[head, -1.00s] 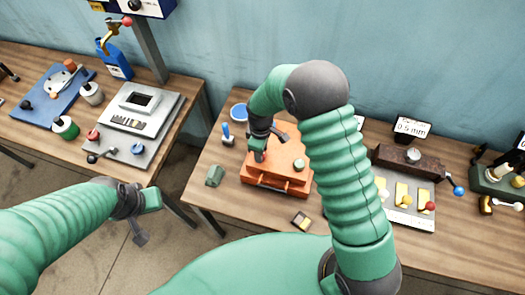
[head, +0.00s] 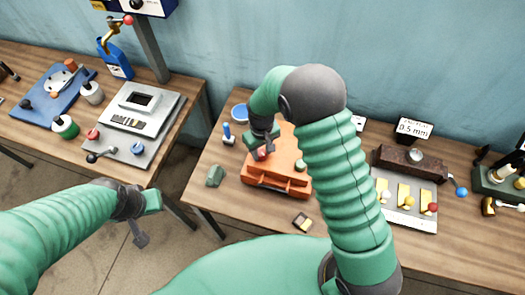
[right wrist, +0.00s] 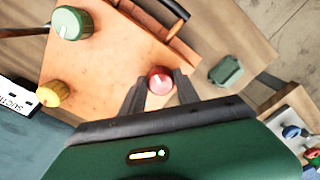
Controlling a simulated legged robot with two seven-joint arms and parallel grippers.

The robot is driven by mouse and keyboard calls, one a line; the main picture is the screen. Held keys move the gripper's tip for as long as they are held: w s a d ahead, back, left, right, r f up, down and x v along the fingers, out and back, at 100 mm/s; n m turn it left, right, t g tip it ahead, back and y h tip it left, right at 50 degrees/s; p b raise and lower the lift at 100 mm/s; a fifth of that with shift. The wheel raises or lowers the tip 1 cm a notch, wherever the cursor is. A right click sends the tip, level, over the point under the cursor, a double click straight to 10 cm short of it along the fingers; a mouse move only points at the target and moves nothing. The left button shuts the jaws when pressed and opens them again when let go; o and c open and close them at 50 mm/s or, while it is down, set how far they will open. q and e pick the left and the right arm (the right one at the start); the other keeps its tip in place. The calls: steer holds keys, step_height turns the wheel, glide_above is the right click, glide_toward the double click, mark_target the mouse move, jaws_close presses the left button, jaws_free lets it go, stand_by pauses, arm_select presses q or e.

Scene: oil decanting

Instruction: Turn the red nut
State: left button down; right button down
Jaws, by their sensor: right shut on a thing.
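The red nut (right wrist: 159,79) is a small round red piece on the orange box. In the right wrist view it sits between the two dark fingers of my right gripper (right wrist: 158,90), which is shut on it. In the head view the right gripper (head: 264,148) reaches down to the left part of the orange box (head: 275,186), and a bit of red shows at its fingers. My left gripper (head: 147,222) hangs in front of the tables, away from the nut; its finger opening is not clear.
On the orange box, the right wrist view shows a green knob (right wrist: 72,23) and a yellow knob (right wrist: 53,93). A small green block (head: 215,175) lies left of the box. A blue-handled tool (head: 228,133) stands behind that block. A slotted fixture (head: 405,205) is at right.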

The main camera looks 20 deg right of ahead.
mark_target(260, 152)
steer(key=shift+w+r, duration=0.15)
steer(key=shift+w, duration=0.2)
steer(key=c, duration=1.3)
jaws_free()
steer(key=o, duration=0.4)
steer(key=shift+a, duration=0.1)
arm_select(q)
steer(key=shift+w+a+f, duration=0.15)
steer(key=shift+w+a, duration=0.05)
steer(key=shift+w, duration=0.1)
arm_select(e)
steer(key=shift+f, duration=0.2)
steer(key=shift+r, duration=0.2)
arm_select(q)
step_height(260, 152, down, 3)
steer(key=b, duration=0.3)
steer(key=shift+s, duration=0.15)
arm_select(e)
step_height(260, 152, up, 16)
steer(key=shift+r, duration=0.2)
arm_select(q)
steer(key=shift+d, duration=0.1)
arm_select(e)
steer(key=shift+w, duration=0.1)
